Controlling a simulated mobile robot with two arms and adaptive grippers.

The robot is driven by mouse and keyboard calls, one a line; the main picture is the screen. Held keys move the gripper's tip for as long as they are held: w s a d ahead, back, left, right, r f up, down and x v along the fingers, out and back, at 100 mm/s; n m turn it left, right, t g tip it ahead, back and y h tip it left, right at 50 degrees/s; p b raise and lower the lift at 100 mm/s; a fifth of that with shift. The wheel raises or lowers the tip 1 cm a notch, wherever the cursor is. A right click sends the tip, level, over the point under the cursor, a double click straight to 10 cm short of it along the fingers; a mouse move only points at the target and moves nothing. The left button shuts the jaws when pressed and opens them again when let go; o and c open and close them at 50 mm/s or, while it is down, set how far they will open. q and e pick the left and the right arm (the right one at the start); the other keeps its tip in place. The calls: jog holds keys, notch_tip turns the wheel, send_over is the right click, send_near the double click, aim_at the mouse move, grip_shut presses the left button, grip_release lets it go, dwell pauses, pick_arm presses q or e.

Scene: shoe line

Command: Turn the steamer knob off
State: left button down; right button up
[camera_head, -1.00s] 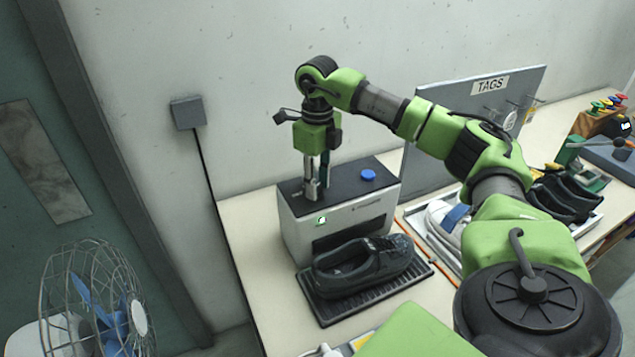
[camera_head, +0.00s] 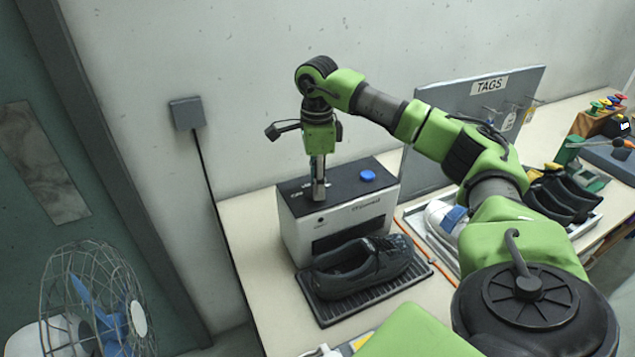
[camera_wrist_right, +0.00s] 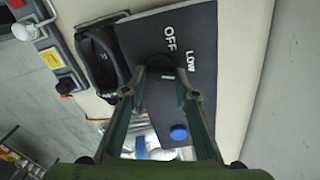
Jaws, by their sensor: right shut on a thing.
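The steamer (camera_head: 300,230) is a light grey box with a dark top, standing on the bench against the wall. OFF and LOW markings show on its top in the right wrist view. My right gripper (camera_head: 319,190) points down at the left part of the steamer top. It is shut on the steamer knob (camera_wrist_right: 166,76), a dark piece between the fingertips (camera_wrist_right: 160,80) with a pale mark, near the OFF and LOW lettering. The knob is mostly hidden by the fingers in the head view. The small lamp (camera_head: 321,220) on the steamer front is dark. My left gripper is out of view.
A blue button (camera_head: 367,175) sits on the steamer top, right of my gripper. A black shoe (camera_head: 365,265) rests on a ribbed tray (camera_head: 345,312) in front. The TAGS board (camera_head: 530,90) and more shoes (camera_head: 565,195) stand to the right. A fan (camera_head: 95,300) is at lower left.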

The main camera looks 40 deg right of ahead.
jog(key=n, duration=0.4)
jog(key=shift+w+n, duration=0.15)
jog(key=shift+n, duration=0.15)
jog(key=n, duration=0.3)
jog(key=shift+n, duration=0.4)
jog(key=n, duration=0.3)
jog(key=shift+w, duration=0.1)
jog(key=shift+n, duration=2)
jog(key=o, duration=1.1)
jog(key=shift+r, duration=0.1)
notch_tip(320, 180, up, 12)
jog(key=shift+f, duration=0.1)
